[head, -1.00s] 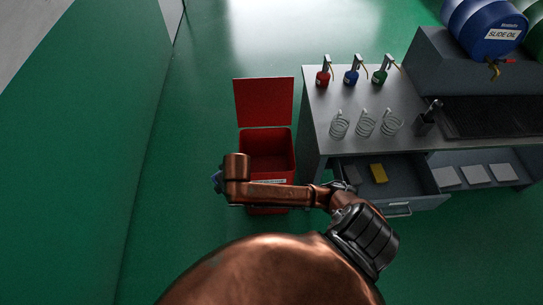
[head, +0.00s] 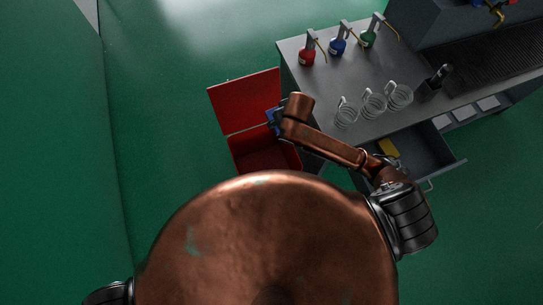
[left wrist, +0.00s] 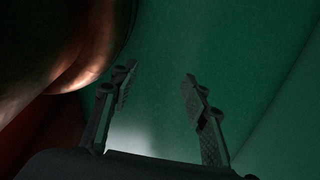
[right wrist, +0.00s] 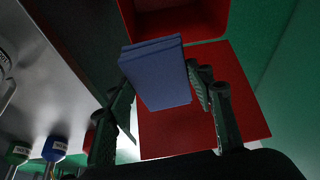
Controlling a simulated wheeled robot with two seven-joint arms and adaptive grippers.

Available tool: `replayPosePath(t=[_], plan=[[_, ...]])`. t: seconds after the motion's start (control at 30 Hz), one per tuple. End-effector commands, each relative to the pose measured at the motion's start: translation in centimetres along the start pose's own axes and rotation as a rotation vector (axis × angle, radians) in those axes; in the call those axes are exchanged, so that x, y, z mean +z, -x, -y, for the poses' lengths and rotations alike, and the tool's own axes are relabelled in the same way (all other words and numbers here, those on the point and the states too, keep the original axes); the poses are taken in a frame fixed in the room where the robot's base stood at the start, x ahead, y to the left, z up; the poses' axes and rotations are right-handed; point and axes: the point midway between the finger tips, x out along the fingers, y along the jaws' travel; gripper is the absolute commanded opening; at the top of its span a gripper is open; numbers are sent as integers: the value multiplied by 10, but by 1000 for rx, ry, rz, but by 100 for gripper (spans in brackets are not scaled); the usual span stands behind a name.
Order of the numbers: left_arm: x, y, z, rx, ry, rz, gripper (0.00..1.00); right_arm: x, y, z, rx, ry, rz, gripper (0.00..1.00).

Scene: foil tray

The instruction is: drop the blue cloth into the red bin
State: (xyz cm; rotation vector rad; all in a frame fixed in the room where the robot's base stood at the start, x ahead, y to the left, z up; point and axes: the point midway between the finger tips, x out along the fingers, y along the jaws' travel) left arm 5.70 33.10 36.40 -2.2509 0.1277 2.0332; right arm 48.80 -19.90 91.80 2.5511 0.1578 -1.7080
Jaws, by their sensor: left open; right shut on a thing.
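The blue cloth (right wrist: 160,82) is a folded block held between the fingers of my right gripper (right wrist: 163,100), which is shut on it. In the head view a small part of the cloth (head: 272,118) shows beside my right wrist, in front of the bin's lid. The red bin (head: 240,156) stands open on the floor, its lid (head: 243,100) tipped back. In the right wrist view the bin's opening (right wrist: 180,22) is at the top, beyond the cloth. My left gripper (left wrist: 160,90) is open and empty over green floor; the head view does not show it.
A grey workbench (head: 310,85) stands right of the bin, close to my right arm. It bears red, blue and green bottles (head: 338,46) and several wire coils (head: 374,104). Its drawer (head: 430,160) is open with a yellow thing (head: 389,148) inside. Floor left of the bin is clear.

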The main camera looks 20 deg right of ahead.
Motion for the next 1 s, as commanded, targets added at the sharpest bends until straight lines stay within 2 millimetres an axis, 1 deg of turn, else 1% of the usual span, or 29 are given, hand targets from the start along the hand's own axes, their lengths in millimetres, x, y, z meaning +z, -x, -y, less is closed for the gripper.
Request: replayPosePath(t=[0.03, 0.07, 0.17, 0.2, 0.3, 0.37, 0.4, 0.5, 0.63, 0.8, 0.87, 1.0], plan=[[6, -1, 0, 0, 1, 7, 47, 5, -15, 4, -24, 64, 7, 26], [8, -2, 0, 0, 2, 9, 49, 6, -24, 8, -44, 115, 7, 26], [16, -3, 1, -1, 4, 19, 56, 16, -61, 20, -127, 311, 7, 26], [21, -4, 2, -2, 5, 25, 59, 21, -76, 24, -162, 395, 7, 26], [33, -5, 4, -4, 8, 39, 65, 34, -113, 31, -243, 589, 8, 26], [37, -5, 5, -6, 9, 45, 70, 41, -132, 34, -286, 694, 7, 26], [39, -6, 6, -7, 9, 47, 70, 45, -144, 35, -312, 755, 6, 26], [38, -7, 7, -8, 10, 46, 70, 54, -168, 35, -364, 882, 3, 26], [29, -9, 8, -9, 7, 34, 70, 61, -188, 32, -406, 981, 2, 26], [14, -12, 8, -9, 4, 13, 70, 65, -199, 32, -425, 1027, 0, 26], [13, -15, 8, -9, 4, 12, 70, 66, -202, 32, -427, 1029, 0, 26], [18, -27, 7, -8, 3, 18, 70, 71, -212, 33, -427, 1029, 1, 26]])
